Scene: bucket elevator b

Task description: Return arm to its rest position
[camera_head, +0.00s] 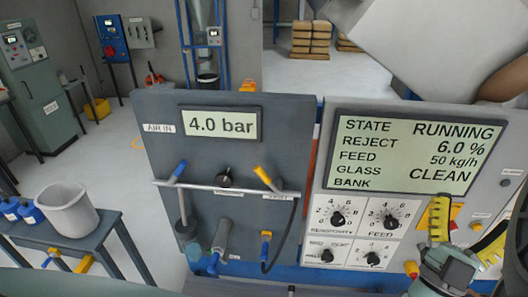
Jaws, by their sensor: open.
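A grey-green rounded part (447,270) stands at the lower right in front of the control panel (325,200). The panel's screen (415,152) reads RUNNING, reject 6.0 %, feed 50 kg/h, glass CLEAN. The left panel (155,108) shows 4.0 bar on its display (219,124).
Blue- and yellow-handled fittings (226,187) stick out from the left panel. A side table (95,238) bears a grey bucket (67,210) and blue bottles (22,211). A large pale body (430,40) fills the upper right. Open floor (130,150) lies behind, left of the panels.

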